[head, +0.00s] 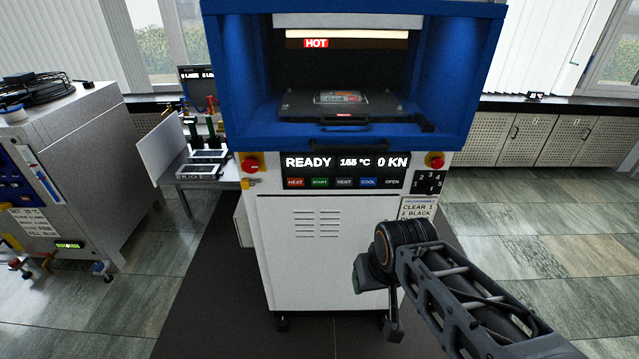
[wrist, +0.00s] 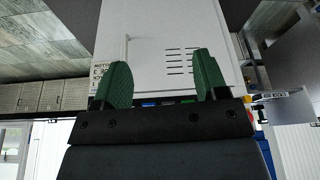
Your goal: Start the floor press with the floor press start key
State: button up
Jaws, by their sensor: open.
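The floor press (head: 330,225) stands ahead, a white cabinet with a blue-framed open chamber on top. Its display (head: 345,162) reads READY, about 155 °C and 0 KN. Below it is a key row; the green floor press start key (head: 320,183) sits between the red HEAT key (head: 295,183) and the VENT key (head: 344,183). My gripper (head: 360,272) is low in front of the cabinet, below and right of the start key, its fingers partly hidden. In the wrist view its green fingers (wrist: 162,75) are apart and empty; a green key (wrist: 187,101) shows behind their base.
Red stop buttons (head: 251,165) flank the display. A HOT sign (head: 316,43) glows over the lower platen (head: 300,108), where a small labelled item lies. A side table (head: 205,172) and grey machine (head: 75,165) stand left. Floor right of the press is open.

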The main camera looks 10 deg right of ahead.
grip_shut()
dwell(0.4)
dwell(1.1)
